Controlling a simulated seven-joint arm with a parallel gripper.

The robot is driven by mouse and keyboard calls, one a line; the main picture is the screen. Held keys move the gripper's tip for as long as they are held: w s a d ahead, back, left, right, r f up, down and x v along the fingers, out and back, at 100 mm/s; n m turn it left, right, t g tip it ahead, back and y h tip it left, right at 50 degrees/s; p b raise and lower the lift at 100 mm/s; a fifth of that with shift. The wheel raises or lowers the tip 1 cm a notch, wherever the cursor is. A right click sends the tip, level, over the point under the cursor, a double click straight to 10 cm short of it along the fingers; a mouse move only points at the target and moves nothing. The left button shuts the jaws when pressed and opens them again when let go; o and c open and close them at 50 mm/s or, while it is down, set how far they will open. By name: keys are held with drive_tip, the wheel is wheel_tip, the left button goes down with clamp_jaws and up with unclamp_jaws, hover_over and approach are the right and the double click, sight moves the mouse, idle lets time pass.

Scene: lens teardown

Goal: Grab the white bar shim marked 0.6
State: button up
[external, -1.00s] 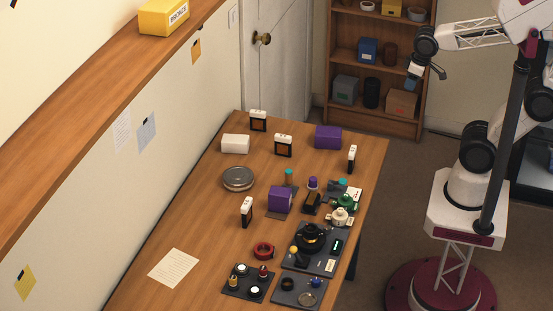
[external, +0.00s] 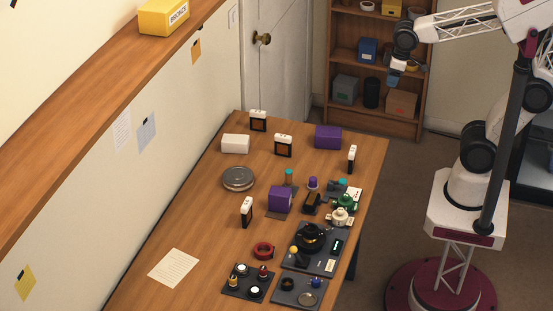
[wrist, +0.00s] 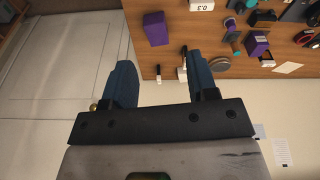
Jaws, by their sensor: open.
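Several upright pieces with white tops and dark bodies stand on the table in the external view: one at the back (external: 258,120), one in front of it (external: 283,145), one near the right edge (external: 351,158) and one near the middle left (external: 246,211). Their markings are too small to read there. In the wrist view, a white piece marked 0.3 (wrist: 200,5) shows at the top edge. A small white and dark piece (wrist: 182,74) is partly hidden by a finger. I cannot make out a 0.6. My gripper (external: 391,80) is open and empty, high beyond the table's right edge; its blue fingers show in the wrist view (wrist: 160,65).
The table (external: 205,220) also holds a white box (external: 235,144), purple blocks (external: 328,137), a round tin (external: 238,179), a red ring (external: 263,251) and dark trays with parts (external: 318,262). A bookshelf (external: 377,122) stands behind my gripper. The front left of the table is mostly clear.

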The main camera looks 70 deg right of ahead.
drive_tip(key=w+a+n, duration=0.4)
drive_tip(key=w+a, duration=0.5)
drive_tip(key=w, duration=0.5)
drive_tip(key=n+g, duration=0.2)
drive_tip(key=n, duration=1)
hover_over(246, 202)
wheel_tip(246, 202, down, 22)
drive_tip(key=shift+d+r, duration=0.1)
drive_tip(key=shift+r, duration=0.15)
drive_tip(key=shift+a+f, duration=0.15)
drive_tip(key=shift+a, duration=0.05)
drive_tip(key=shift+f, duration=1.3)
